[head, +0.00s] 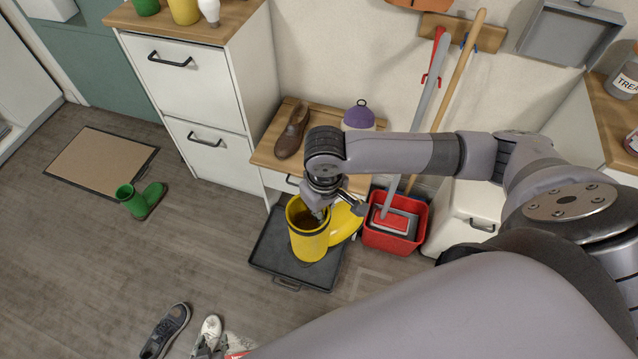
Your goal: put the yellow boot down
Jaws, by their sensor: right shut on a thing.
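The yellow boot (309,245) is in the middle of the head view, with its open top facing up. A rounded yellow part, which looks like its foot, extends to the right. My right gripper (320,210) reaches down at the boot's top and is shut on its rim; the fingertips are partly hidden. The boot is over the dark boot tray (268,258). I cannot tell whether its sole touches the tray. My left gripper is not in view.
A red bucket (394,241) with a mop stands right of the tray. Behind is a wooden bench (266,150) with a brown shoe (292,132). Floor between is clear.

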